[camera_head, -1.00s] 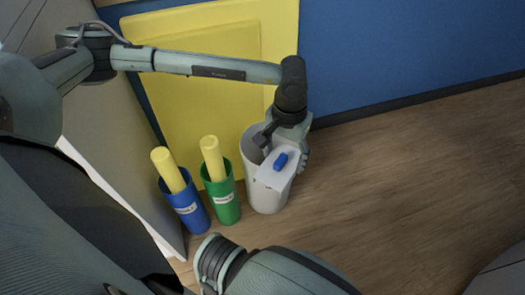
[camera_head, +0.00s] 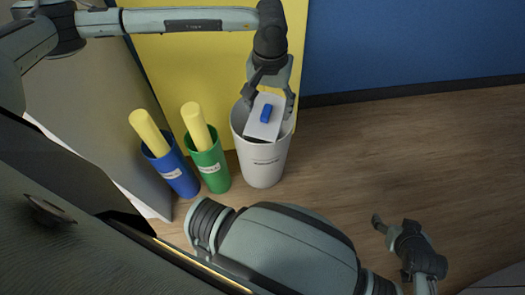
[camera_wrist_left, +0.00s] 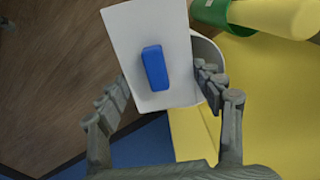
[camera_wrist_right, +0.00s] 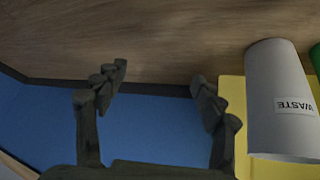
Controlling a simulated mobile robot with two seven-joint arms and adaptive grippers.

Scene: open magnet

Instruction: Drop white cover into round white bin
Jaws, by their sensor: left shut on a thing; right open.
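The white cover (camera_head: 259,129) is a flat plate with a blue block (camera_head: 266,114) on its face. My left gripper (camera_head: 270,97) is shut on it and holds it at the mouth of the round white bin (camera_head: 262,163). In the left wrist view the cover (camera_wrist_left: 125,39) lies between my left fingers (camera_wrist_left: 165,100), with the bin (camera_wrist_left: 209,53) partly hidden behind it. How deep the cover sits in the bin I cannot tell. My right gripper (camera_head: 385,228) is open and empty, off to the right over the floor. The right wrist view shows the bin (camera_wrist_right: 277,75) labelled WASTE right of my open right fingers (camera_wrist_right: 157,88).
A blue bin (camera_head: 175,176) and a green bin (camera_head: 212,170), each with a yellow roll standing in it, are left of the white bin. A yellow panel (camera_head: 185,65) and a blue wall (camera_head: 400,45) are behind. The wooden floor (camera_head: 420,150) to the right is clear.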

